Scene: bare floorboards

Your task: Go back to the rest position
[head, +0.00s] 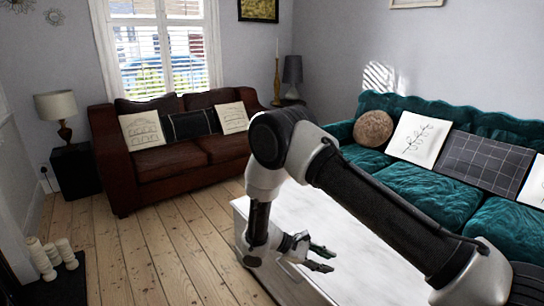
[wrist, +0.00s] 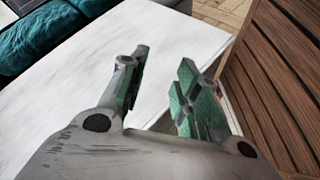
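My gripper (head: 320,258) hangs at the end of my bent arm, over the left part of a white table (head: 370,282) in the head view. In the wrist view my gripper (wrist: 162,88) shows two green-padded fingers standing apart with nothing between them. The white table top (wrist: 75,110) lies beyond the fingers there. My forearm and elbow cover part of the table and the teal sofa in the head view.
A brown leather sofa (head: 203,153) stands at the back, a teal sofa (head: 437,190) at the right. A lamp (head: 57,108) stands on a black side table (head: 75,170). Candles (head: 50,254) stand at the lower left. Bare floorboards (head: 150,250) lie left of the table. A slatted brown wooden surface (wrist: 280,80) is at the right.

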